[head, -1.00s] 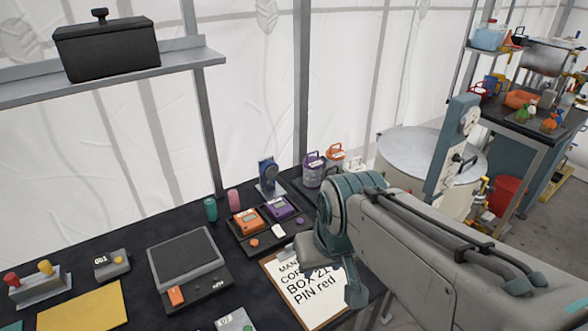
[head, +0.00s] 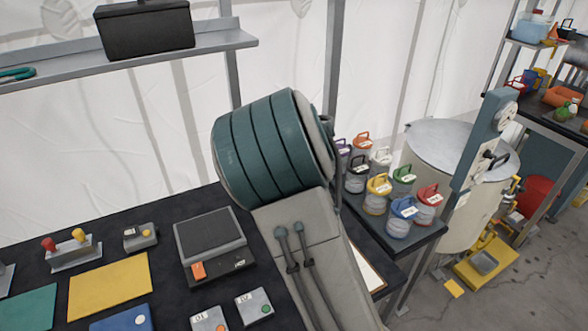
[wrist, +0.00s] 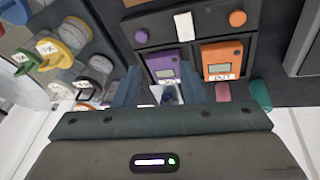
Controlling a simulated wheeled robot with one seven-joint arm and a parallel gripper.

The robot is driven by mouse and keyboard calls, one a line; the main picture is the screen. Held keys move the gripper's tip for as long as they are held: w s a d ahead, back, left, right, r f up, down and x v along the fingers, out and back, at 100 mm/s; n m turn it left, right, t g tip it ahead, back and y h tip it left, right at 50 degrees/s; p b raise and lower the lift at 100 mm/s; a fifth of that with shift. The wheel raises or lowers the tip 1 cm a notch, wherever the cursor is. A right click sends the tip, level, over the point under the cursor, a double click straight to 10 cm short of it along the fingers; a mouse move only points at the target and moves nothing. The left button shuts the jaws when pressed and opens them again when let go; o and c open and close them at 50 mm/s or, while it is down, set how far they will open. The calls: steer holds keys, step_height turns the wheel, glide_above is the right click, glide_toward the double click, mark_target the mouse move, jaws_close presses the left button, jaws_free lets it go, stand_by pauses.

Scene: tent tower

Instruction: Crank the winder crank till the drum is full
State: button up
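My gripper (wrist: 162,92) is open in the wrist view, its two blue fingers apart. A small blue and pale device (wrist: 167,95) shows between them, partly covered by my gripper's body. It looks like the small blue upright unit seen earlier on the table; I cannot make out its crank or drum, nor whether a finger touches it. In the head view my arm hides that spot and my gripper. A teal post (head: 478,150) with a dial and a dark handle (head: 497,162) stands at the right, by a large pale tank (head: 440,200).
Purple (wrist: 167,67) and orange (wrist: 221,60) boxes lie close by the fingers. Pink (wrist: 222,92) and green (wrist: 261,95) cylinders stand beside them. Several jars with coloured handles (head: 377,190) crowd the table's right end. A scale (head: 210,245) sits left of my arm.

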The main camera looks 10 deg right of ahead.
steer(key=w+a+r+n+t+h, duration=0.2)
steer(key=w+a+n+t+h, duration=0.15)
steer(key=w+a, duration=0.5)
steer(key=p+x, duration=0.1)
steer(key=x, duration=0.4)
steer(key=p+x, duration=0.1)
steer(key=x, duration=0.4)
steer(key=r+p+x, duration=0.1)
steer(key=x, duration=0.4)
steer(key=shift+w+d+f+p, duration=0.15)
steer(key=shift+w+d+p, duration=0.15)
steer(key=shift+w+d, duration=0.2)
jaws_close()
